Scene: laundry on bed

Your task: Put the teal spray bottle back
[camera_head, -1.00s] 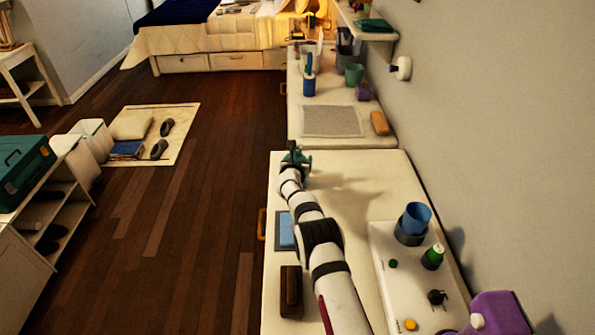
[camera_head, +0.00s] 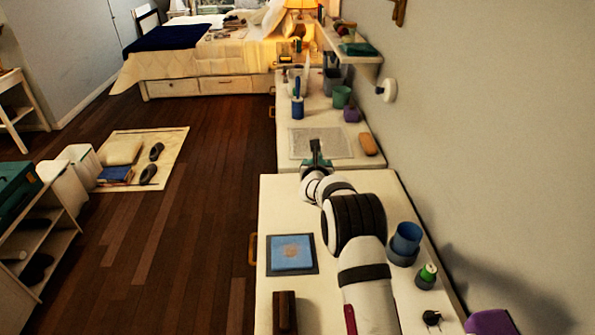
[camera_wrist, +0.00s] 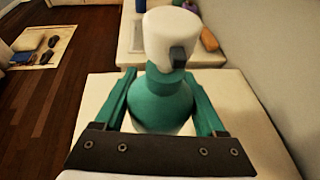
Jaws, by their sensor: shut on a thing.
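The teal spray bottle (camera_wrist: 160,98) shows in the wrist view, with a rounded teal body, a teal collar and a large white head. My gripper (camera_wrist: 160,105) is shut on its body, one teal finger on each side. In the head view my gripper (camera_head: 316,160) is over the far end of the near counter, by the gap to the far counter. The bottle is hard to make out there.
The far counter holds a grey mat (camera_head: 318,143), an orange-brown block (camera_head: 367,144), a blue bottle (camera_head: 297,106), a green cup (camera_head: 341,96) and a purple item (camera_head: 352,114). On the near counter are a blue square pad (camera_head: 291,252), a brown box (camera_head: 285,312) and a blue cup (camera_head: 406,237).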

